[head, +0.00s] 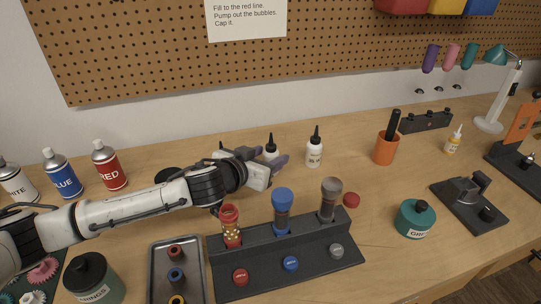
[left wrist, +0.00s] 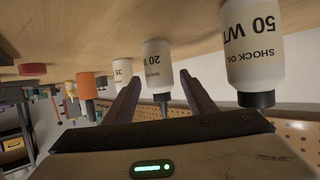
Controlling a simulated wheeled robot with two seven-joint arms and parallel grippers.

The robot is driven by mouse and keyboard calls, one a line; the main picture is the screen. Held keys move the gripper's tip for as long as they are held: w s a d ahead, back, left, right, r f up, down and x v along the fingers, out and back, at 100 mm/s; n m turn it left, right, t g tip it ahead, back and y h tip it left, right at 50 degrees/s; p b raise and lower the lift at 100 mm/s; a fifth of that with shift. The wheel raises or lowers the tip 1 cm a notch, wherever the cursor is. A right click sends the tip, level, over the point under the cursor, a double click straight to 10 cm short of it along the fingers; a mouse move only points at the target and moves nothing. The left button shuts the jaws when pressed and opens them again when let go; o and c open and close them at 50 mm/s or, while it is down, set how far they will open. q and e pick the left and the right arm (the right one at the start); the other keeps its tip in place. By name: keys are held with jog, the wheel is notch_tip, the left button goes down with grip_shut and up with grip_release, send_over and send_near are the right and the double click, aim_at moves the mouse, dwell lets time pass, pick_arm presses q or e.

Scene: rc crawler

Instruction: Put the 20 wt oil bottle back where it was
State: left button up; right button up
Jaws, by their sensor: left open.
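The 20 WT shock oil bottle (left wrist: 157,66) is white with a dark nozzle. It appears upside down in the left wrist view and seems to stand upright on the bench. In the head view the 20 WT bottle (head: 271,150) shows behind my left gripper, its lower part hidden. My left gripper (head: 265,159) is open, with its two fingers on either side of the bottle's line in the wrist view. I cannot tell whether they touch it. My right gripper is not in view.
The 50 WT bottle (left wrist: 252,50) and a bottle marked 35 (left wrist: 122,70) stand on either side. The 35 bottle (head: 314,152) is right of the gripper. A black stand (head: 330,260) with several shock bodies is in front; an orange cup (head: 385,150) is farther right.

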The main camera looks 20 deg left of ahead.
aim_at(267, 156)
pick_arm(q)
jog(key=shift+v, duration=3.05)
jog(key=shift+w, duration=0.1)
